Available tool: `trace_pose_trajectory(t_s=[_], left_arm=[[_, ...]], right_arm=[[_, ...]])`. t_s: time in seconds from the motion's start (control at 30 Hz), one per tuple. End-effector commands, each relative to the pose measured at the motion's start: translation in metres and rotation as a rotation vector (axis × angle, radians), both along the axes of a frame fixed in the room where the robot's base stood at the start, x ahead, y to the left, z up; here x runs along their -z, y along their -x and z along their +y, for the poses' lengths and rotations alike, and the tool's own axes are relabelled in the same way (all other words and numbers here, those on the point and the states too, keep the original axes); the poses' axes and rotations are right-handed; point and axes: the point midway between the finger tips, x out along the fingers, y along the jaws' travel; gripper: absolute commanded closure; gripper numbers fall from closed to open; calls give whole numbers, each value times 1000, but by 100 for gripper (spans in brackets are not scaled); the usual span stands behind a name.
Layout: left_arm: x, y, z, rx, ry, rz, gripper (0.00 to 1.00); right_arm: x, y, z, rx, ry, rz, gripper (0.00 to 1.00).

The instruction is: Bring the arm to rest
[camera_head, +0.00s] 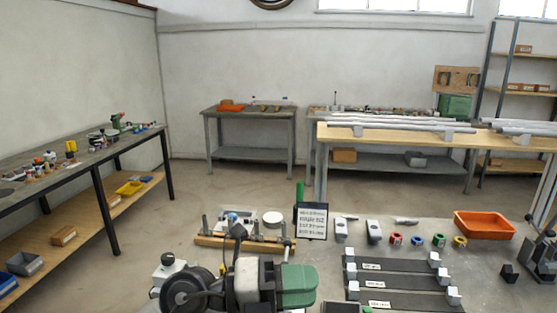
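I cannot make out my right gripper in this view.
A grey worktop (400,285) holds dark strips with pale blocks, several coloured rings and an orange tray (484,225). Benches line the walls; open floor (185,200) lies between.

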Motion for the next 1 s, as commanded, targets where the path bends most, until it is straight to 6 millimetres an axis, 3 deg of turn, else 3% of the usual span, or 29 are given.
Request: trace_pose_trajectory(t_s=[0.13, 0.23, 0.37, 0.47, 0.57, 0.7, 0.8, 1.0], left_arm=[[-28, -2, 31, -160, 486, 206, 63], [-27, -17, 72, -350, 754, 380, 63], [13, -35, 133, -668, 1008, 653, 63], [68, -35, 176, -948, 1113, 894, 63], [133, -15, 210, -1233, 1130, 1153, 63], [209, 34, 235, -1552, 1033, 1478, 63], [244, 71, 241, -1701, 929, 1654, 63], [284, 138, 243, -1895, 701, 1928, 63]], right_arm=[[0, 0, 3, 0, -3, 1, 57], [0, 1, 6, 0, -8, 2, 57], [0, 1, 10, 0, -13, 2, 57], [0, 1, 11, 0, -14, 2, 57], [0, 1, 11, 0, -14, 3, 57], [0, 1, 9, -1, -12, 3, 57], [0, 1, 8, -1, -10, 3, 57], [0, 1, 4, -1, -5, 3, 57]])
